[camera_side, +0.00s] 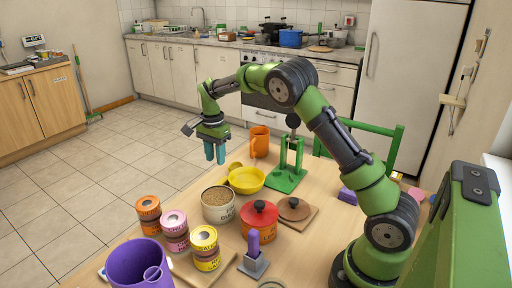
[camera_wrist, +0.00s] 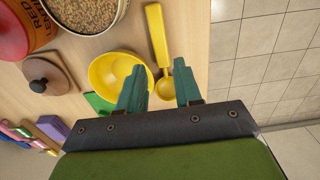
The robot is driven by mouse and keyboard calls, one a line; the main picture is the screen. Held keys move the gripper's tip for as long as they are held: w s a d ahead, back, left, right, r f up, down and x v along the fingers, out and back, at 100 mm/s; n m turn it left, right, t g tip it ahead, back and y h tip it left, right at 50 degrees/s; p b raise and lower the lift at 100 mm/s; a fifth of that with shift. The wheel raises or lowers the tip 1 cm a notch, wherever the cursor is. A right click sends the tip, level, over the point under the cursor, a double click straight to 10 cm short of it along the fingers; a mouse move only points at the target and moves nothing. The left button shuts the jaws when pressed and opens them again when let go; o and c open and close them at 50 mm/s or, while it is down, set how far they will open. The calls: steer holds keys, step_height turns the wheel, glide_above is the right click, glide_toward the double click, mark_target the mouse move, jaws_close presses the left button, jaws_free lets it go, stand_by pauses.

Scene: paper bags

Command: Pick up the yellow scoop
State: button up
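The yellow scoop (camera_wrist: 157,35) lies on the table near its edge in the wrist view. Its long handle points to the top of the picture and its small round end is seen between my fingers. In the side view only a small yellow part of the scoop (camera_side: 236,166) shows beside the yellow bowl (camera_side: 246,180). My gripper (camera_side: 214,161) is open and empty, with teal fingers pointing down, above and apart from the scoop. In the wrist view the fingers of my gripper (camera_wrist: 159,64) are spread on either side of the scoop.
A can of grain (camera_side: 218,205), a red-lidded pot (camera_side: 259,222) and a brown lid (camera_side: 294,209) stand near the bowl. An orange mug (camera_side: 260,141) and a green stand (camera_side: 288,178) are behind. Several small cans and a purple cup (camera_side: 140,265) are at the front left.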

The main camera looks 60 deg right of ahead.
mark_target(225, 180)
step_height(225, 180, down, 10)
steer(key=shift+a+f, duration=0.1)
steer(key=shift+a, duration=0.05)
jaws_close()
stand_by(0.4)
